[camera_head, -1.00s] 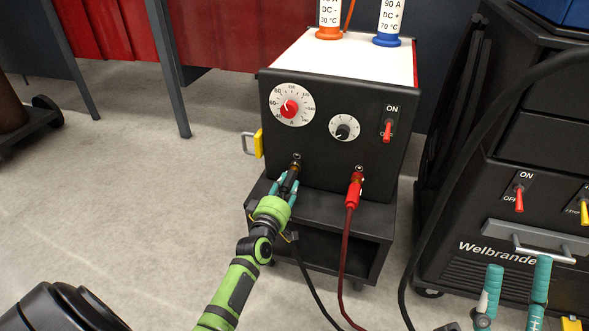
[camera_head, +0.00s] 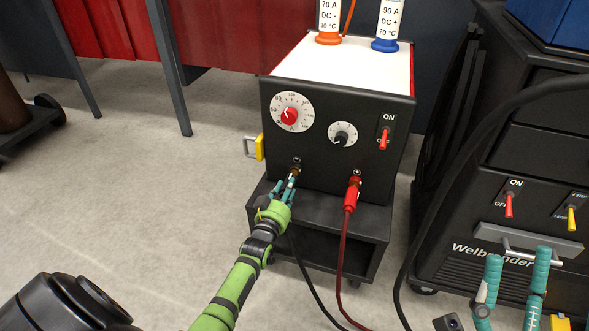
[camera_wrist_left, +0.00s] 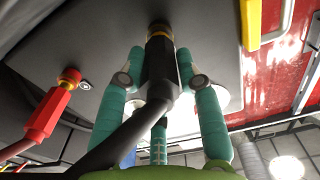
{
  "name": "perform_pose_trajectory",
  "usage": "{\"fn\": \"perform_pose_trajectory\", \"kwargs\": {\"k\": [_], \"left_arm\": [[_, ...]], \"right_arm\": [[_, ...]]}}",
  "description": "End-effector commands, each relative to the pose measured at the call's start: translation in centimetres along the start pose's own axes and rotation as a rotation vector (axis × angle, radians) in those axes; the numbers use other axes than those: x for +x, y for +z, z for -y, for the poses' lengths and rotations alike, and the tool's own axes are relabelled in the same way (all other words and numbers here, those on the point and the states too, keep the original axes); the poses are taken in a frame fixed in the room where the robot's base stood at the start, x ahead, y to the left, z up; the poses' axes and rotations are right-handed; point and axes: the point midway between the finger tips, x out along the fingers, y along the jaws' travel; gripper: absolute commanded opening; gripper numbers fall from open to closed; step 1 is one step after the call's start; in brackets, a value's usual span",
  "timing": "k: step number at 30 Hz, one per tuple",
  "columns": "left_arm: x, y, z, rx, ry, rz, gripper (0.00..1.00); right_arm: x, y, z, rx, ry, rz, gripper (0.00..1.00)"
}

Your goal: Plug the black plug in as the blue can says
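My left gripper (camera_head: 287,187) has its teal fingers around the black plug (camera_wrist_left: 161,72) at the left socket of the black welding box (camera_head: 325,185). In the left wrist view the fingertips touch or nearly touch the plug's sides. Its brass-ringed tip meets the panel; how deep it sits I cannot tell. A red plug (camera_head: 352,193) is in the right socket. The blue can (camera_head: 388,22) on the box reads 90 A, DC +, 70 °C. An orange can (camera_head: 329,18) reads 70 A, DC +, 30 °C. Socket marks are too small to read. My right gripper (camera_head: 513,265) is at lower right, fingers apart.
The box front has a dial with a red knob (camera_head: 290,116), a smaller dial (camera_head: 342,134) and a red switch (camera_head: 384,139) with its lever down. A yellow tag (camera_head: 260,147) is at the left side. A large black machine (camera_head: 480,215) stands right.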

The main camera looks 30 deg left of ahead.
Motion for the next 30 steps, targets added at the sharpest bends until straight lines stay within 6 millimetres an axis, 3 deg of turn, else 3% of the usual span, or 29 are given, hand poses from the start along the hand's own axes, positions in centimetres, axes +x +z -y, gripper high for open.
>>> {"fn": "perform_pose_trajectory", "kwargs": {"k": [14,30], "left_arm": [[-0.6,0.1,0.0,-0.012,0.000,0.000,0.60],[-10.4,0.1,0.0,-0.010,0.000,-0.001,0.60]], "right_arm": [[-0.1,0.1,0.0,0.000,0.000,0.000,0.75],[-0.1,0.1,0.0,0.000,0.000,0.000,0.75]]}}
